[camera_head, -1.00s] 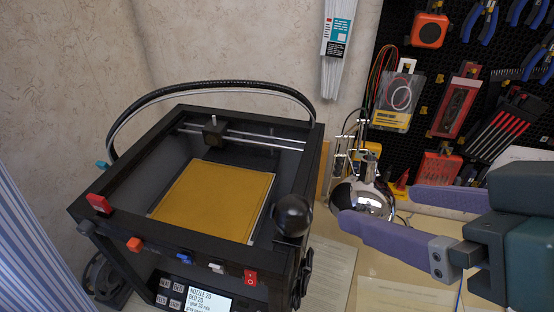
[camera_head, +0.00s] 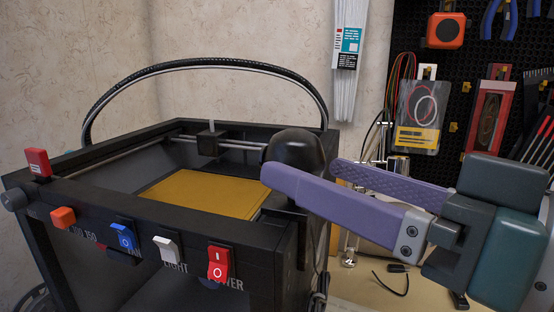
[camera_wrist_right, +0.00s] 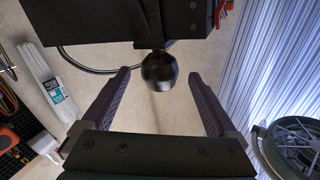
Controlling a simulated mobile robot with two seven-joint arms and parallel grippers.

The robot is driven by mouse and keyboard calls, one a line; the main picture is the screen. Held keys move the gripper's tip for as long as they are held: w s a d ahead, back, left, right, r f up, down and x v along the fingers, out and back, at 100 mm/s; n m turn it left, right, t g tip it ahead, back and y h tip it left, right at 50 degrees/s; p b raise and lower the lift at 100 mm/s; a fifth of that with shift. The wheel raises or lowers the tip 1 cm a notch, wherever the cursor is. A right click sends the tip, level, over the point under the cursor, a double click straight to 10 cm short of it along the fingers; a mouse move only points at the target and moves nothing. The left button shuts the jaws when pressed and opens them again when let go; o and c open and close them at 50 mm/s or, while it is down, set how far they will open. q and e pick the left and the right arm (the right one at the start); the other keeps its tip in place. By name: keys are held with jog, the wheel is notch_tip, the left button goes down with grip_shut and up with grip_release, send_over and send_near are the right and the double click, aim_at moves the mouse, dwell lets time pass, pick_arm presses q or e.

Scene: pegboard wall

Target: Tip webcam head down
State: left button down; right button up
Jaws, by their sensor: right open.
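The webcam head (camera_head: 293,148) is a dark, rounded ball on the right side of the black 3D printer (camera_head: 120,200). My right gripper (camera_head: 302,170) reaches in from the right with its two purple fingers apart. In the head view the near finger overlaps the lower part of the webcam head. In the right wrist view the webcam head (camera_wrist_right: 159,72) shows between the two open fingertips, with a gap on each side. I see no grip on it. My left gripper is not in view.
A cable arches over the printer. A pegboard (camera_head: 485,90) with hanging tools stands at the back right.

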aim_at(272, 155)
jog(key=x, duration=0.7)
jog(key=shift+p, duration=0.3)
jog(key=shift+c, duration=0.2)
jog(key=shift+f, duration=0.1)
jog(key=c, duration=1.3)
jog(key=shift+c, duration=0.2)
jog(key=shift+w+a+f+n+g+h+p, duration=0.1)
jog(key=shift+f+n+g+h+p, duration=0.45)
jog(key=shift+p, duration=1.65)
jog(key=shift+s+a+r+n+g+h+p, duration=0.2)
jog(key=shift+g+h+p, duration=0.65)
jog(key=shift+p, duration=1.35)
jog(key=shift+w+a+f+n+g+h+p, duration=0.15)
jog(key=shift+f+n+g+h+p, duration=0.3)
jog(key=shift+h+p, duration=1.15)
jog(key=shift+d+y+p, duration=0.1)
jog(key=shift+y+p, duration=0.5)
jog(key=shift+f, duration=0.1)
